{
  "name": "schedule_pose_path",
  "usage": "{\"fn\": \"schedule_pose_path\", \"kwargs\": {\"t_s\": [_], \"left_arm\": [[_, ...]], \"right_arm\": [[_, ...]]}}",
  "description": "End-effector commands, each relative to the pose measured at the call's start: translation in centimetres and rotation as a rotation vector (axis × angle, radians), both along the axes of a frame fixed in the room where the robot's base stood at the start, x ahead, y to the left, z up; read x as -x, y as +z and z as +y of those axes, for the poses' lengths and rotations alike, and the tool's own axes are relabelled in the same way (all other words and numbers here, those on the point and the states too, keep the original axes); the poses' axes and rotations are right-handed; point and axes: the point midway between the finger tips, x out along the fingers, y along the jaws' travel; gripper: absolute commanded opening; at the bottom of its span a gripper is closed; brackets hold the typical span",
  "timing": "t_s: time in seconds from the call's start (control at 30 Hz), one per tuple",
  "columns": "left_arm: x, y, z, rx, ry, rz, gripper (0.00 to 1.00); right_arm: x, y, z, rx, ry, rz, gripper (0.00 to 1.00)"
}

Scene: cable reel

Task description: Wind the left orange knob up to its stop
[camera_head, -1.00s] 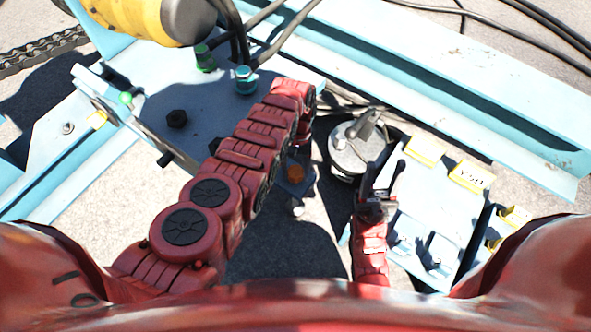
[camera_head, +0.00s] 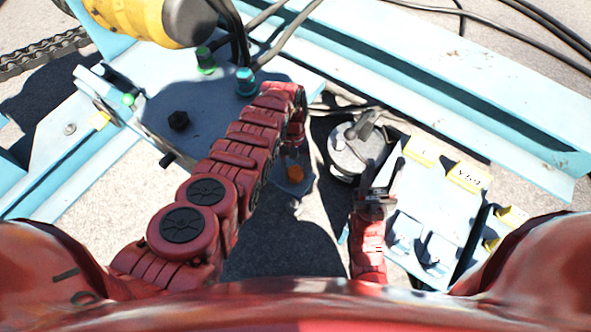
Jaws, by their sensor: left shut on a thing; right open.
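An orange knob (camera_head: 296,174) shows on a small grey bracket just below the end of my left arm. I cannot tell whether it is the left knob, and no second orange knob shows clearly. My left gripper (camera_head: 291,150) hangs under the bent end of my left arm, in shadow. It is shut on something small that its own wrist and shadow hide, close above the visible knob. My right gripper (camera_head: 381,168) is open and empty, its fingers apart and pointing up, beside the round metal drum.
A round grey metal drum (camera_head: 347,157) with a dark lever stands left of my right gripper. A pale blue plate with yellow tabs (camera_head: 470,177) lies to the right. A blue beam (camera_head: 450,90), a yellow motor (camera_head: 155,20) and cables fill the back.

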Motion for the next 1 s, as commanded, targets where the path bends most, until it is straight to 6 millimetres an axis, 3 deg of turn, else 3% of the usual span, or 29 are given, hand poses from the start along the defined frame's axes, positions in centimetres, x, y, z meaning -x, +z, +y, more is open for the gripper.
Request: {"fn": "schedule_pose_path", "kwargs": {"t_s": [0.5,1.0], "left_arm": [[-0.17,0.15,0.16,-0.002,0.123,-0.002,0.1],[-0.14,0.07,0.17,-0.002,0.141,-0.002,0.1]], "right_arm": [[0.0,0.9,-0.01,0.0,0.0,0.0,0.5],[0.01,0.98,0.0,0.0,0.0,0.0,0.5]]}}
